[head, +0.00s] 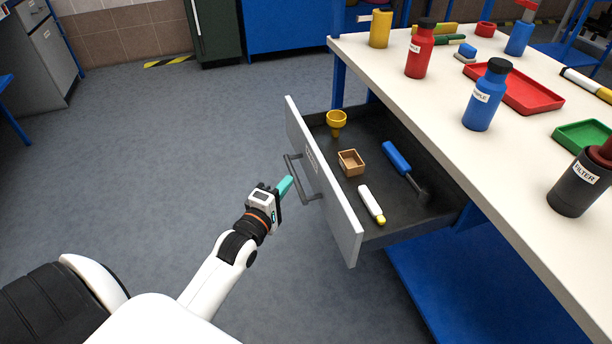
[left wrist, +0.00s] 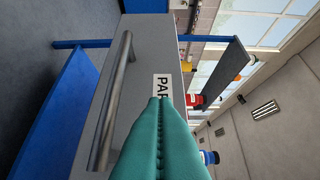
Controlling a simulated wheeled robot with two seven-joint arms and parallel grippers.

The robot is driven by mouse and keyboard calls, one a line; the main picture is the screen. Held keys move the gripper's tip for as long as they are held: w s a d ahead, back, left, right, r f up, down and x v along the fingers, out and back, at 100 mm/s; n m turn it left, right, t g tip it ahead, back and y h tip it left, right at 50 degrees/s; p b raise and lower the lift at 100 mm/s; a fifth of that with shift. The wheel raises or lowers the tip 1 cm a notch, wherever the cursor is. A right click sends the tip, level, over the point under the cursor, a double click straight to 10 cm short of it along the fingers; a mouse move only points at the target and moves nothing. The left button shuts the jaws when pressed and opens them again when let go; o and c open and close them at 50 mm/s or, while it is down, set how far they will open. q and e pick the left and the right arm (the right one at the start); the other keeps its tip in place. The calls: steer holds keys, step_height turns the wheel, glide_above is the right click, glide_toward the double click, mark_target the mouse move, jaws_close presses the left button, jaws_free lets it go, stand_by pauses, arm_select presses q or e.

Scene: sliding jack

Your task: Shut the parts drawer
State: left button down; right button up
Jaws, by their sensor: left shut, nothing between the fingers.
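The parts drawer (head: 323,190) is pulled well out from under the workbench. Its light grey front has a dark bar handle (head: 301,178) and a label. It holds a yellow funnel (head: 336,121), a small brown box (head: 351,162), a blue-handled tool (head: 399,161) and a white marker-like item (head: 371,204). My left gripper (head: 286,186), with teal fingers, is shut and empty, just in front of the handle. In the left wrist view the closed fingers (left wrist: 160,135) point at the drawer front (left wrist: 150,50), beside the handle (left wrist: 111,105). Contact cannot be told. My right gripper is not in view.
The workbench (head: 440,110) carries a red bottle (head: 419,52), blue bottle (head: 485,98), dark filter bottle (head: 581,183), red tray (head: 520,92) and green tray (head: 582,136). A blue lower shelf (head: 440,275) lies under the drawer. The floor left of the drawer is clear.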

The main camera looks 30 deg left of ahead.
mark_target(314, 164)
arm_select(q)
steer(key=w, duration=0.1)
steer(key=w+d, duration=0.1)
steer(key=w, duration=0.2)
steer(key=shift+w+d+b, duration=0.3)
steer(key=shift+w+b, duration=0.05)
steer(key=shift+b, duration=0.05)
steer(key=shift+w+d, duration=0.35)
steer(key=shift+w, duration=0.05)
steer(key=shift+w+d, duration=0.1)
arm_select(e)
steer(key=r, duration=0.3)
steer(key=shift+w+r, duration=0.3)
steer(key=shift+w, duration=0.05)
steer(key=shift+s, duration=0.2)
